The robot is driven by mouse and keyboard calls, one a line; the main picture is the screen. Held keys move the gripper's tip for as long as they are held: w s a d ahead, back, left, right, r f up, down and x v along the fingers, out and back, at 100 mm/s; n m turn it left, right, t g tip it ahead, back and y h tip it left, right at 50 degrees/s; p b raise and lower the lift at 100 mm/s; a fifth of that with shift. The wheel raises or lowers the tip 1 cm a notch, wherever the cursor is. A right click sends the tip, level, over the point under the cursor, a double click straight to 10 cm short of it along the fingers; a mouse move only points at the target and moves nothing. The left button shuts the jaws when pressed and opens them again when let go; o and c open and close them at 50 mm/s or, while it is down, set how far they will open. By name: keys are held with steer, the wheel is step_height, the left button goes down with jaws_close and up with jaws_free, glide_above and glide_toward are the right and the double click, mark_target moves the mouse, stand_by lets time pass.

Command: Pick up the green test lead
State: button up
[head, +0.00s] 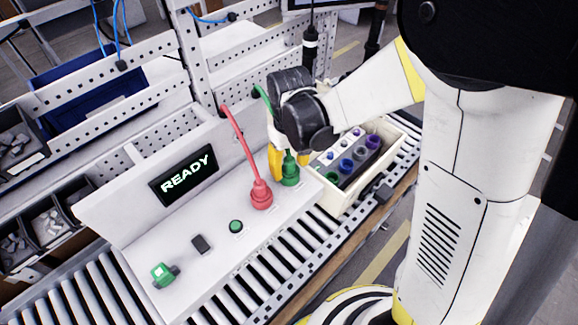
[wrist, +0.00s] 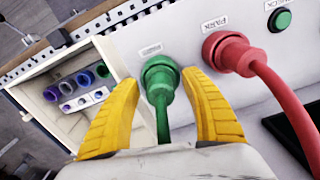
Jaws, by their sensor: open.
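The green test lead (head: 290,172) stands plugged into the white test panel (head: 205,240), to the right of a red lead (head: 261,194). In the wrist view the green lead's plug (wrist: 160,78) sits between the two yellow fingers of my gripper (wrist: 165,90), with a gap on each side. My gripper (head: 290,160) is open around the lead and not visibly touching it. The cable of the green lead runs back toward the gripper's palm. The red lead (wrist: 230,52) is just outside the right finger in the wrist view.
A cream box (head: 335,198) with coloured sockets stands right of the lead; it also shows in the wrist view (wrist: 35,95). A READY display (head: 185,175), a green button (head: 236,226) and a green switch (head: 163,274) are on the panel. Rollers (head: 245,298) run along the front.

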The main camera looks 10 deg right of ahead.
mark_target(290, 160)
steer(key=shift+s+f, duration=0.1)
steer(key=shift+c, duration=0.2)
jaws_close()
step_height(290, 160, up, 4)
steer(key=shift+r+p, duration=0.1)
steer(key=shift+p, duration=0.2)
steer(key=s+d+r, duration=0.3)
steer(key=d+r, duration=0.4)
steer(key=d, duration=0.4)
steer(key=shift+s+p, duration=0.2)
steer(key=shift+p, duration=0.15)
steer(key=shift+f, duration=0.1)
